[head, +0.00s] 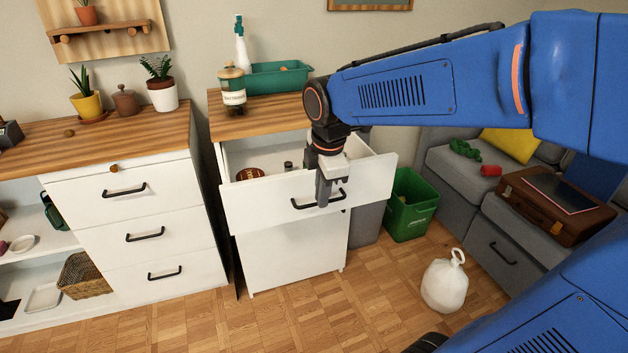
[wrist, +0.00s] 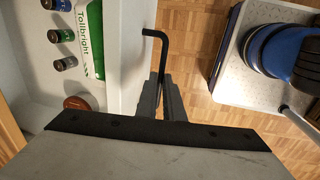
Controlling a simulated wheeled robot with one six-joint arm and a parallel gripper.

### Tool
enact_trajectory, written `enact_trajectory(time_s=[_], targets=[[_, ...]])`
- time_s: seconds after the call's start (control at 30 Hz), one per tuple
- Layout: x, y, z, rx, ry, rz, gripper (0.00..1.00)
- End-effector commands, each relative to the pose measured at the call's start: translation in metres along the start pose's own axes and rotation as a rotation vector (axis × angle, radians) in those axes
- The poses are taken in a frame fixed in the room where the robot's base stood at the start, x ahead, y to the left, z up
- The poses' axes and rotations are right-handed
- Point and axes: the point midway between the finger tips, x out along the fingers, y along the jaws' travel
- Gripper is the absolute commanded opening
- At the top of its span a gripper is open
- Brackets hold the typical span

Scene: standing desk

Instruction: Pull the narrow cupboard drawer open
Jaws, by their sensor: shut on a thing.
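The narrow cupboard (head: 291,258) stands in the middle of the head view, white with a wooden top. Its top drawer (head: 262,209) is pulled out, and its inside shows. My gripper (head: 324,198) is at the right part of the drawer's black bar handle (head: 304,203), pointing down, and is shut on it. In the wrist view the handle (wrist: 150,33) runs down between my fingers (wrist: 162,100). Inside the drawer are a brown round thing (head: 249,174), several small jars (wrist: 60,35) and a green and white packet (wrist: 90,38).
A wider white drawer unit (head: 137,210) stands to the left. A jar (head: 232,92) and a teal tray (head: 277,76) sit on the cupboard top. The floor in front is clear.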

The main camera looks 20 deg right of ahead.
Motion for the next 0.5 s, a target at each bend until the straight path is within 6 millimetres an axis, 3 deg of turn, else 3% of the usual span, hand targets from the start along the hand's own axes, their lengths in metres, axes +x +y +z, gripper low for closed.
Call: enact_trajectory(time_s=[0.2, 0.5], targets=[[-0.006, -0.025, 0.000, -0.001, 0.002, 0.004, 0.00], [-0.007, -0.035, 0.000, 0.000, 0.001, 0.003, 0.00]])
